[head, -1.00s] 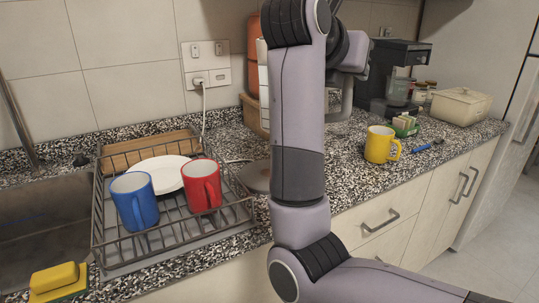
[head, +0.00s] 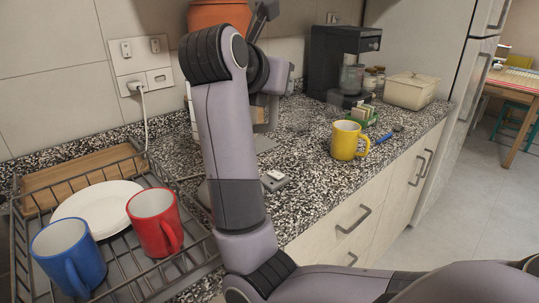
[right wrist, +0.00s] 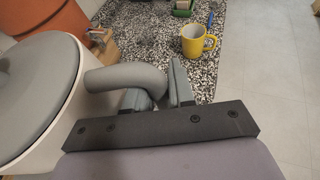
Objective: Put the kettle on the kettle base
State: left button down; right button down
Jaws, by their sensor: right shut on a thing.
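In the right wrist view the kettle (right wrist: 45,110), white with a grey lid, fills the left side. My right gripper (right wrist: 160,88) is shut on its grey curved handle (right wrist: 125,78). In the head view my right forearm hides most of the kettle; a pale strip of it (head: 190,115) shows left of the arm. What looks like the grey round kettle base (head: 204,194) lies on the counter, mostly behind my arm, beside the dish rack. I cannot tell the kettle's height above the counter. My left gripper is in neither view.
A dish rack (head: 125,265) holds a blue mug (head: 65,258), a red mug (head: 153,222) and a plate (head: 85,208). A small grey-white item (head: 275,180) lies right of my arm. A yellow mug (head: 346,141), coffee machine (head: 330,60) and white pot (head: 410,92) stand further right.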

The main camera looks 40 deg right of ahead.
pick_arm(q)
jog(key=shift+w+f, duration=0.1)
pick_arm(e)
notch_tip(320, 180, down, 14)
jog(key=shift+r, duration=0.25)
pick_arm(q)
jog(key=shift+b, duration=0.3)
pick_arm(e)
jog(key=shift+f, duration=0.15)
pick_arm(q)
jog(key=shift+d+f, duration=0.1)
pick_arm(e)
jog(key=c, duration=1)
grip_release()
jog(key=shift+f, duration=0.1)
jog(key=shift+o, duration=0.2)
